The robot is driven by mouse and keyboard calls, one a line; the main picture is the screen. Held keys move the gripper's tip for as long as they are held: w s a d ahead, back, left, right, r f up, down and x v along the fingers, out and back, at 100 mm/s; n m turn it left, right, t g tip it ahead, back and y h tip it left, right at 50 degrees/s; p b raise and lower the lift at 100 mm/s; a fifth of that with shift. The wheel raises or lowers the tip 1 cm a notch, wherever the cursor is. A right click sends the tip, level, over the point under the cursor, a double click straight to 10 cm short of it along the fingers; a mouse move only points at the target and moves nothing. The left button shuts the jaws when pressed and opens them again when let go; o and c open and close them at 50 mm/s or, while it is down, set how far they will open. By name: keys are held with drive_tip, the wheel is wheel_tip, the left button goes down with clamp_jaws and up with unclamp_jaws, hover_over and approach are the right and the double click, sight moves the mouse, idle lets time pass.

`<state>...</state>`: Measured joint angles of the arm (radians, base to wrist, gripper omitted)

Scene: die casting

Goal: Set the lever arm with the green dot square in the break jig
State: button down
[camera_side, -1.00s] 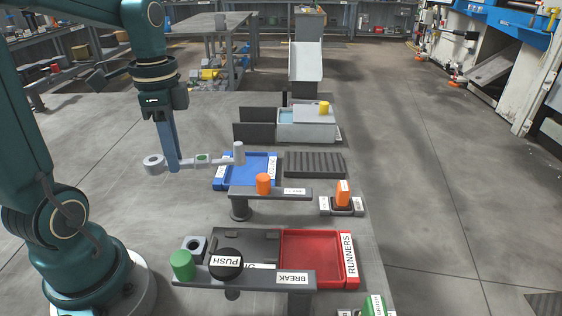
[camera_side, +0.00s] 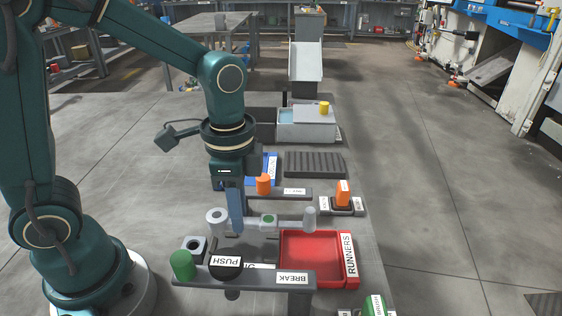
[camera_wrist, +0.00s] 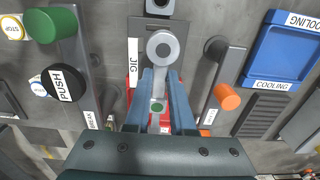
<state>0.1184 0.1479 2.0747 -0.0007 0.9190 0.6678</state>
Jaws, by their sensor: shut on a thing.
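The grey lever arm (camera_side: 290,223) has a ring at its left end, a short post at its right end and a green dot on its middle. My gripper (camera_side: 236,228) is shut on its bar between the ring and the dot. It holds the lever roughly level above the far part of the dark break jig (camera_side: 262,250). In the wrist view, the lever's ring (camera_wrist: 163,46) shows beyond my gripper (camera_wrist: 162,75), over the jig plate (camera_wrist: 150,28). The dot lies between the blue fingers. My fingers and the front bar hide parts of the jig.
A red runners tray (camera_side: 310,243) adjoins the jig on the right. A BREAK bar (camera_side: 255,279) with a black PUSH button (camera_side: 226,267) and green cylinder (camera_side: 182,265) crosses in front. Behind stands another bar with an orange cylinder (camera_side: 263,184), near the blue cooling tray (camera_wrist: 262,62).

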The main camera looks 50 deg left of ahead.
sight(246, 223)
drive_tip(key=shift+w+d+f, duration=0.1)
drive_tip(key=shift+d+f, duration=0.3)
drive_tip(key=shift+d, duration=0.2)
drive_tip(key=shift+f, duration=1.95)
drive_tip(key=shift+f, duration=0.2)
drive_tip(key=c, duration=0.8)
unclamp_jaws()
drive_tip(key=shift+o, duration=0.2)
drive_tip(key=shift+r, duration=0.1)
